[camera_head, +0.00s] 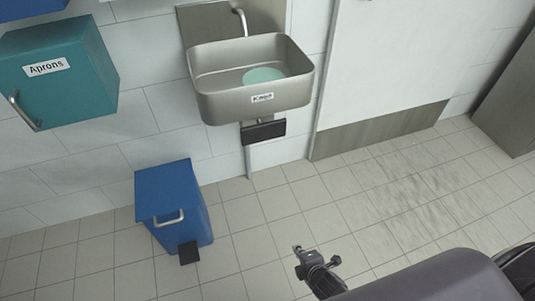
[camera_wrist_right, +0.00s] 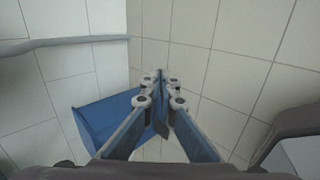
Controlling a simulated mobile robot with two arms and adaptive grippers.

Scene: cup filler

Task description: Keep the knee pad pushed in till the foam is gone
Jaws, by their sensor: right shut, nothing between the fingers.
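The steel sink (camera_head: 206,108) hangs on the wall, with a pale green round patch (camera_head: 263,75) in its basin that looks like the foam. The dark knee pad (camera_head: 263,131) sits under the front of the sink. My right gripper (camera_head: 298,250) is low in the head view, below and to the right of the pad, apart from it and over the floor. In the right wrist view its fingers (camera_wrist_right: 160,78) are shut together with nothing between them. The pad does not show clearly in the wrist view. My left gripper is not in view.
A blue pedal bin (camera_head: 178,205) stands on the floor left of the sink; it also shows in the wrist view (camera_wrist_right: 90,120). A teal Aprons cabinet (camera_head: 62,75) hangs at left. A white door (camera_head: 425,60) is at right. The tiled floor before it looks wet but clear.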

